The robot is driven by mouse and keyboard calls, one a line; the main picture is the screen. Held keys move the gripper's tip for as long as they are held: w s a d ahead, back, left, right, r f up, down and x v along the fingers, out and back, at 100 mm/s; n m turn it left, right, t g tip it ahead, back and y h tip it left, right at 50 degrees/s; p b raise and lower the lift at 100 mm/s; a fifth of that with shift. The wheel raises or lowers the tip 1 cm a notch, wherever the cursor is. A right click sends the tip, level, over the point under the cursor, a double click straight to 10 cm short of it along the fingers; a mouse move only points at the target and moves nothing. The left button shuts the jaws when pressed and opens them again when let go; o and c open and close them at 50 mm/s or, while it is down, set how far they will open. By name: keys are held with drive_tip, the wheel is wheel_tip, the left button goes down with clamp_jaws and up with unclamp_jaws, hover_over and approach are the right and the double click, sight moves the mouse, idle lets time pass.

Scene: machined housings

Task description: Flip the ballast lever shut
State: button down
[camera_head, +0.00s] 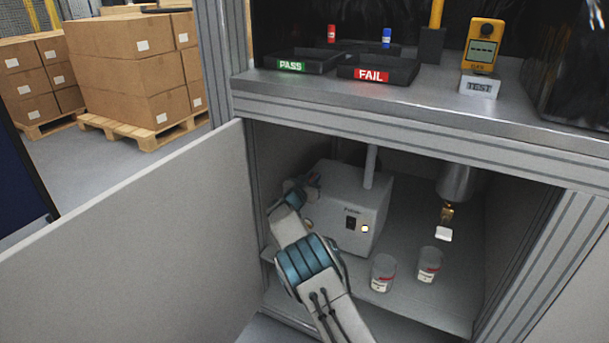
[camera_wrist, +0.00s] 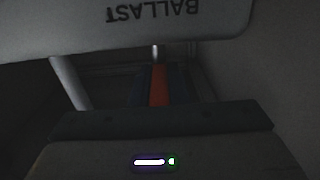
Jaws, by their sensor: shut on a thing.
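The ballast lever (camera_wrist: 158,88) shows as a red-orange strip between the dark fingers of my gripper (camera_wrist: 158,75) in the wrist view. My gripper is shut on it; the lever's far end and pivot are in shadow. A pale panel marked BALLAST (camera_wrist: 165,18), upside down in this view, hangs just beyond. In the head view my gripper (camera_head: 306,184) is at the left upper side of a pale box (camera_head: 370,200) inside the cabinet. The lever is hard to make out there, as my arm and gripper cover that side.
The cabinet door (camera_head: 140,235) stands open at left. Two glass jars (camera_head: 383,273) (camera_head: 429,264) stand on the cabinet floor, right of my arm. A lamp-like cylinder (camera_head: 456,183) hangs at right. PASS (camera_head: 300,66) and FAIL (camera_head: 378,75) trays sit on the counter above.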

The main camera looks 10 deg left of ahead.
drive_tip(key=shift+h, duration=0.3)
drive_tip(key=c, duration=1.4)
unclamp_jaws()
drive_tip(key=shift+s+a, duration=0.1)
drive_tip(key=shift+s+a+r+p, duration=0.1)
drive_tip(key=shift+s+a+p, duration=0.05)
drive_tip(key=shift+s+p, duration=0.3)
drive_tip(key=p+v, duration=0.2)
drive_tip(key=v, duration=1)
drive_tip(key=shift+s, duration=0.4)
